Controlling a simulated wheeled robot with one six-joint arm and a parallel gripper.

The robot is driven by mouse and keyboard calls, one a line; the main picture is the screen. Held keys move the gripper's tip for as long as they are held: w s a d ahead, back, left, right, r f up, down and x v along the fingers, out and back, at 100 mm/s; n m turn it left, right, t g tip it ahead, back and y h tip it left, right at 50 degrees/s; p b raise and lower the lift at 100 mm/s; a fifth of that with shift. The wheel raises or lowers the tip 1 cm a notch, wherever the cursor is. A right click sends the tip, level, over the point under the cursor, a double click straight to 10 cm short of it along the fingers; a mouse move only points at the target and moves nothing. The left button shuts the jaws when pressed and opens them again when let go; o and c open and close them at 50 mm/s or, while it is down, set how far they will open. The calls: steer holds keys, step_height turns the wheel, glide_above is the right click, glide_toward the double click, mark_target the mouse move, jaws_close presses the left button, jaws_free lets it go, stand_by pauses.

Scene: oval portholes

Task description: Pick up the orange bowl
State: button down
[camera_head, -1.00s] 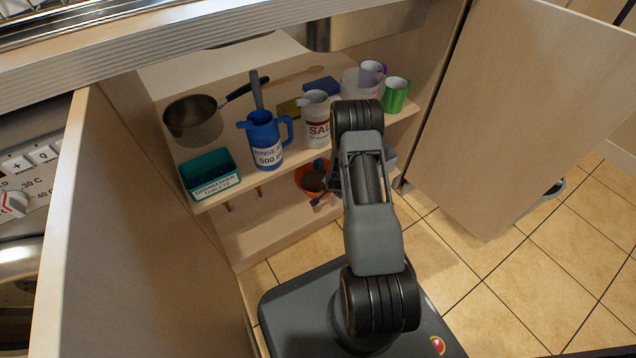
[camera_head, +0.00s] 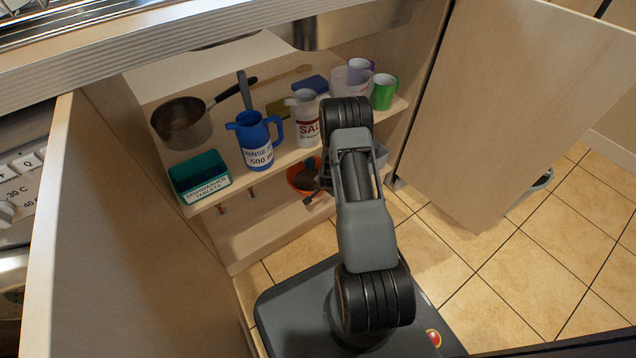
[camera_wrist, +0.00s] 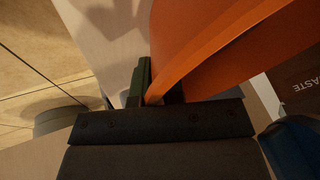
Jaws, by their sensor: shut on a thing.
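The orange bowl (camera_head: 299,180) is in the lower part of the cabinet, under the upper shelf, partly hidden behind my arm. Something dark shows inside it. In the wrist view the orange bowl (camera_wrist: 235,45) fills the upper right, with its rim running down into my gripper (camera_wrist: 155,95). My gripper is shut on the bowl's rim. In the head view my gripper (camera_head: 318,192) is at the bowl's right front side, mostly hidden by the arm. I cannot tell whether the bowl touches the lower shelf.
The upper shelf (camera_head: 225,188) above the bowl holds a teal box (camera_head: 198,178), a blue jug (camera_head: 255,140), a white salt jug (camera_head: 306,118), a pan (camera_head: 182,122) and a green mug (camera_head: 384,92). Open cabinet doors stand left (camera_head: 120,230) and right (camera_head: 510,110).

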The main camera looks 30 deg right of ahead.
steer(key=shift+r, duration=0.1)
steer(key=shift+r+p, duration=1.05)
steer(key=shift+r, duration=0.35)
steer(key=s+d+p, duration=0.2)
steer(key=s+p, duration=0.3)
steer(key=s, duration=1.2)
steer(key=shift+s+r+p, duration=0.25)
steer(key=shift+s+p, duration=0.05)
steer(key=shift+s, duration=0.1)
